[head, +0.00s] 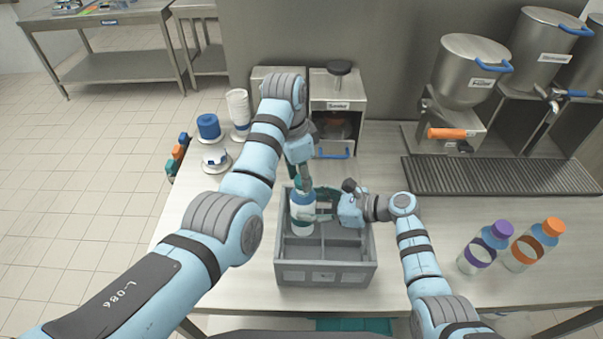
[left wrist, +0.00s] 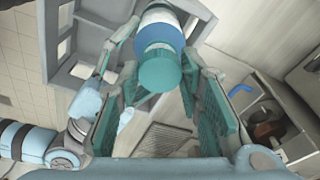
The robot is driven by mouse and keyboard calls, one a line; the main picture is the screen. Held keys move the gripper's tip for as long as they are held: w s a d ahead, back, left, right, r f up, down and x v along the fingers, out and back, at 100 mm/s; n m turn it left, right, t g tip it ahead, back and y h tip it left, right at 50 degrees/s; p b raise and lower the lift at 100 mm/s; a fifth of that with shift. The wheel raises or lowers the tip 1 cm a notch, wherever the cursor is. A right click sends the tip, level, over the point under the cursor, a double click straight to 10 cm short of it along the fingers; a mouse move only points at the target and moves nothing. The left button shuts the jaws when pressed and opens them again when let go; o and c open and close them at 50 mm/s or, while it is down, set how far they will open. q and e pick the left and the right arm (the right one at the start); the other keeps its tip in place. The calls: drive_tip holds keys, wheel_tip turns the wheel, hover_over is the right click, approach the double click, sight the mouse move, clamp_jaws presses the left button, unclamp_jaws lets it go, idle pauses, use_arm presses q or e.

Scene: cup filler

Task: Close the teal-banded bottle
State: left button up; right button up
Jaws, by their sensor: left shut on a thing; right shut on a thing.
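The teal-banded bottle (head: 302,228) is upright at the grey divided crate (head: 325,273), over its left part. I cannot tell whether its base rests on the crate floor. The left wrist view shows its blue shoulder (left wrist: 160,36) and the teal cap (left wrist: 160,72) in line with the neck. Cap and bottle look touching; how tightly the cap sits is not visible. My left gripper (head: 302,185) comes from above and is shut on the cap, which also shows between its pads in the wrist view. My right gripper (head: 318,216) is shut on the bottle's side from the right and hides part of the band.
A purple-capped bottle (head: 484,248) and an orange-capped bottle (head: 535,245) stand at the right. Steel dispensers (head: 468,75) and a drip grate (head: 500,176) are behind. The crate's front compartments look empty.

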use_arm(q)
drive_tip(key=shift+f, duration=0.5)
use_arm(e)
clamp_jaws()
use_arm(q)
drive_tip(key=m, duration=0.4)
drive_tip(key=shift+w+g, duration=0.1)
drive_tip(key=shift+g, duration=0.2)
drive_tip(key=m, duration=0.2)
drive_tip(key=shift+w+a+m, duration=0.1)
drive_tip(key=shift+m, duration=0.3)
drive_tip(key=o, duration=0.7)
drive_tip(key=shift+r, duration=2.3)
drive_tip(key=o, duration=0.5)
